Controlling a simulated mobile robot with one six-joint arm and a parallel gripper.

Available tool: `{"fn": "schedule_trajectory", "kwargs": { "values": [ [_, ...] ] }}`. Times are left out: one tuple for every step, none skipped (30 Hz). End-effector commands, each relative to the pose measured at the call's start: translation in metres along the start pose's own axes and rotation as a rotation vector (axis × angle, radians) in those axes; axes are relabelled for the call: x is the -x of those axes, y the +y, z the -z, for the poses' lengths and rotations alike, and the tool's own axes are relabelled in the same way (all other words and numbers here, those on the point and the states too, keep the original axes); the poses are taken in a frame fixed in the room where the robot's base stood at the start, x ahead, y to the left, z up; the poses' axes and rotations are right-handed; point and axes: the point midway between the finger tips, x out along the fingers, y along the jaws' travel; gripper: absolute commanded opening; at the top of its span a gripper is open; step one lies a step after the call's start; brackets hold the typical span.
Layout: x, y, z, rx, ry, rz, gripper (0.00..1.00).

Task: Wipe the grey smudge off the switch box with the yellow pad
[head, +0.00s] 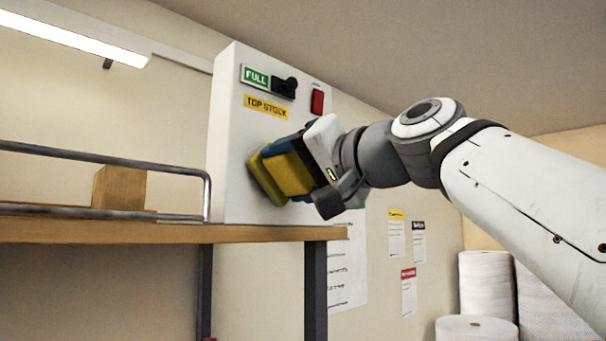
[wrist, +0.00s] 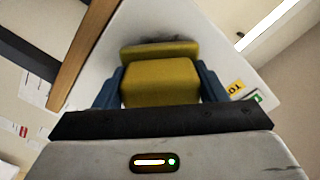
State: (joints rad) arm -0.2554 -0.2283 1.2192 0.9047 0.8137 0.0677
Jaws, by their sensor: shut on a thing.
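The white switch box (head: 232,140) stands upright on a wooden shelf, with a green FULL label, a black switch, a red part and a yellow TOP STOCK label. My gripper (head: 290,168) is shut on the yellow pad (head: 287,174) and holds it at the lower front of the box. The pad's face is against or very close to the box; I cannot tell which. In the wrist view the pad (wrist: 160,80) sits between the two blue fingers. A dark grey smudge (wrist: 165,40) shows just past the pad's far edge. The pad hides the rest of that area.
The wooden shelf (head: 150,231) has a grey metal rail (head: 110,160) and a cardboard block (head: 119,188) at the left. Papers hang on the wall below, and white rolls (head: 487,285) stand at the lower right.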

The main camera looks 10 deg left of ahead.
Motion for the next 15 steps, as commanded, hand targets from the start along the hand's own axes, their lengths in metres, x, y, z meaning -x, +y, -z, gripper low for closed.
{"fn": "schedule_trajectory", "kwargs": {
  "values": [
    [-0.001, 0.006, 0.004, -0.001, 0.001, -0.004, 0.47],
    [-0.001, 0.008, 0.005, 0.000, 0.001, -0.004, 0.47],
    [-0.001, 0.010, 0.008, 0.000, 0.002, -0.003, 0.47],
    [-0.001, 0.012, 0.010, 0.000, 0.003, -0.003, 0.47],
    [-0.002, 0.013, 0.012, 0.000, 0.002, -0.003, 0.47],
    [-0.002, 0.016, 0.014, -0.001, 0.001, -0.003, 0.47],
    [-0.003, 0.018, 0.016, -0.001, 0.001, -0.003, 0.47],
    [-0.003, 0.019, 0.018, 0.000, 0.001, -0.003, 0.47],
    [-0.003, 0.021, 0.020, 0.001, 0.001, -0.002, 0.47],
    [-0.003, 0.021, 0.021, 0.000, 0.001, -0.001, 0.47],
    [-0.003, 0.022, 0.021, 0.000, 0.001, -0.001, 0.47],
    [-0.003, 0.022, 0.022, 0.000, 0.000, -0.001, 0.47],
    [-0.003, 0.023, 0.022, 0.000, 0.000, -0.001, 0.47],
    [-0.003, 0.024, 0.022, 0.000, 0.000, 0.000, 0.47],
    [-0.003, 0.024, 0.022, 0.000, 0.000, 0.000, 0.47]
  ]
}}
